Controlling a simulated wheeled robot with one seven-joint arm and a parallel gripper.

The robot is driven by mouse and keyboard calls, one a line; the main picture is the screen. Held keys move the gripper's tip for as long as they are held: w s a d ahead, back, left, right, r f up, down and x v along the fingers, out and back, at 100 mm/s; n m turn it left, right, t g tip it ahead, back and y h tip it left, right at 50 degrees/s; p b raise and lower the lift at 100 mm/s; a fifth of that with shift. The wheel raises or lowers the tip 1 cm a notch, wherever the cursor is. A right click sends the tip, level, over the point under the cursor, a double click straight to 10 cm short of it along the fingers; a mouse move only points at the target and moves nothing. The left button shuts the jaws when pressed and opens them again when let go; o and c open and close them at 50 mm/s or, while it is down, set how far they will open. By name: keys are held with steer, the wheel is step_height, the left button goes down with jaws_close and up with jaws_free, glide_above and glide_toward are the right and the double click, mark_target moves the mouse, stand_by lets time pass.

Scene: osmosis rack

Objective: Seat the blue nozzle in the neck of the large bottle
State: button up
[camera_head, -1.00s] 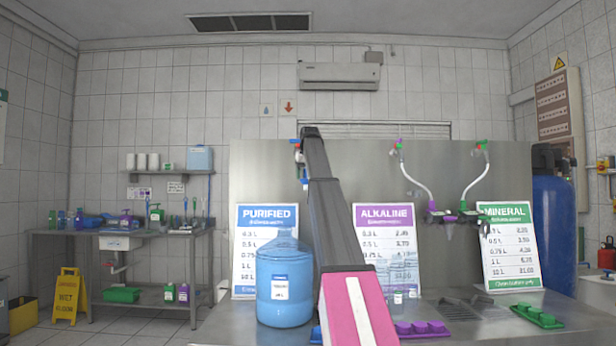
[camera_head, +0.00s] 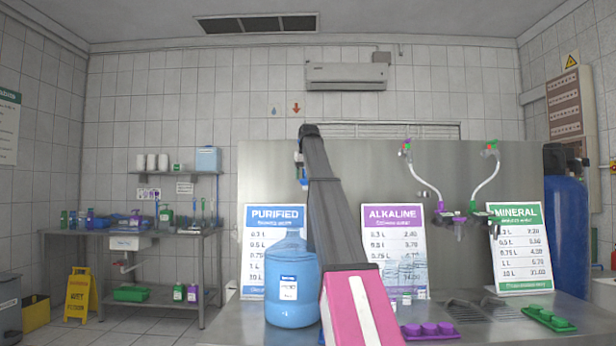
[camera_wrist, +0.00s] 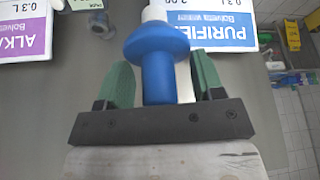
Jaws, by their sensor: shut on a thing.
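The large blue bottle (camera_head: 292,290) stands upright on the metal counter, left of my arm in the head view. Its neck is at the top, and nothing shows in it. In the wrist view, the blue nozzle (camera_wrist: 158,50) is between the green fingertips of my gripper (camera_wrist: 163,78), which is shut on it. The nozzle has a wide collar and a narrower body, with a white part beyond the collar. In the head view my gripper is mostly hidden behind my arm; a small blue piece (camera_head: 304,183) shows beside the arm, high above the bottle.
Price boards for purified (camera_head: 256,255), alkaline (camera_head: 378,222) and mineral (camera_head: 520,258) stand along the steel back panel (camera_head: 360,165). Clear bottles (camera_head: 418,283) are right of my arm. A purple tray (camera_head: 428,331) and a green tray (camera_head: 548,319) lie on the counter.

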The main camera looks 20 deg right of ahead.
steer(key=s+a, duration=0.4)
steer(key=a, duration=0.2)
steer(key=shift+s+a, duration=0.15)
steer(key=shift+s, duration=0.1)
stand_by(0.6)
stand_by(0.5)
steer(key=shift+f, duration=6.4)
steer(key=shift+f, duration=0.45)
steer(key=shift+f, duration=0.95)
